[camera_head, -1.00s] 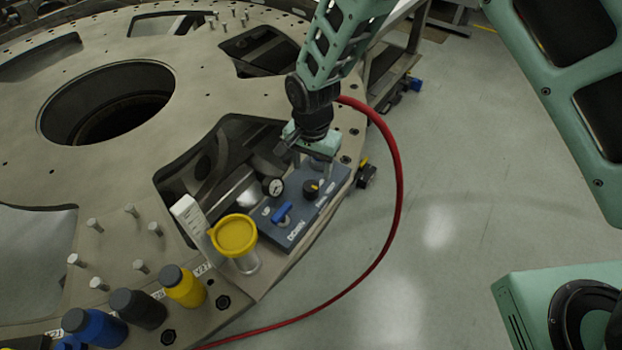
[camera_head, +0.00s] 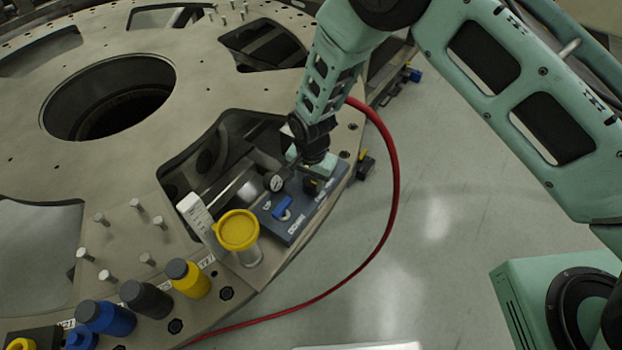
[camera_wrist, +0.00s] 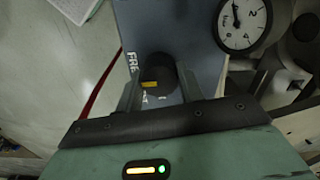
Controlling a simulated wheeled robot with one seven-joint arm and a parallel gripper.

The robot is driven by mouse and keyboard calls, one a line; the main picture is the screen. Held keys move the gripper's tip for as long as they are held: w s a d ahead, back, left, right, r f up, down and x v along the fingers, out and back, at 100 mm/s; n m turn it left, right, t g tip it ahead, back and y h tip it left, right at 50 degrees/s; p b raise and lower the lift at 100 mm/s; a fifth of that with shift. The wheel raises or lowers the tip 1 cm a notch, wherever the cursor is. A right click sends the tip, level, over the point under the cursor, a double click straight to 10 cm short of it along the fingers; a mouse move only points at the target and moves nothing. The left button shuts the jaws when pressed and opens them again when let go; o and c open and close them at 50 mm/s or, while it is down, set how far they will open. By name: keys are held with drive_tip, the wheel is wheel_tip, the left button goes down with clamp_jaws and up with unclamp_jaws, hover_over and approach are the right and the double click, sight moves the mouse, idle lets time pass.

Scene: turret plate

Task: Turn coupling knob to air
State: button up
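The coupling knob (camera_wrist: 160,72) is round and black with a yellow mark. In the wrist view it sits between the two fingers of my gripper (camera_wrist: 160,80). The fingers straddle it, open; whether they touch its sides is hard to tell. The yellow mark is at the knob's lower left in that view. Letters "FRE" show left of the knob; lettering below it is partly hidden. In the head view my gripper (camera_head: 314,180) is down at the blue-grey control panel (camera_head: 297,228), covering most of the knob.
A pressure gauge (camera_head: 276,183) and a blue lever (camera_head: 282,208) are close by on the panel. A red hose (camera_head: 391,190) curves past on the right over open floor.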

drive_tip(key=c, duration=0.4)
drive_tip(key=n+b, duration=0.2)
drive_tip(key=b, duration=0.1)
drive_tip(key=shift+f+n, duration=0.2)
drive_tip(key=shift+n, duration=0.2)
drive_tip(key=n+b, duration=0.4)
drive_tip(key=n, duration=0.1)
drive_tip(key=shift+a, duration=0.1)
drive_tip(key=n+b, duration=0.3)
drive_tip(key=n, duration=0.2)
drive_tip(key=shift+r+n, duration=0.15)
drive_tip(key=shift+n, duration=0.25)
drive_tip(key=shift+a+r+n+b, duration=0.1)
drive_tip(key=shift+n+b, duration=0.55)
drive_tip(key=shift+n, duration=1.55)
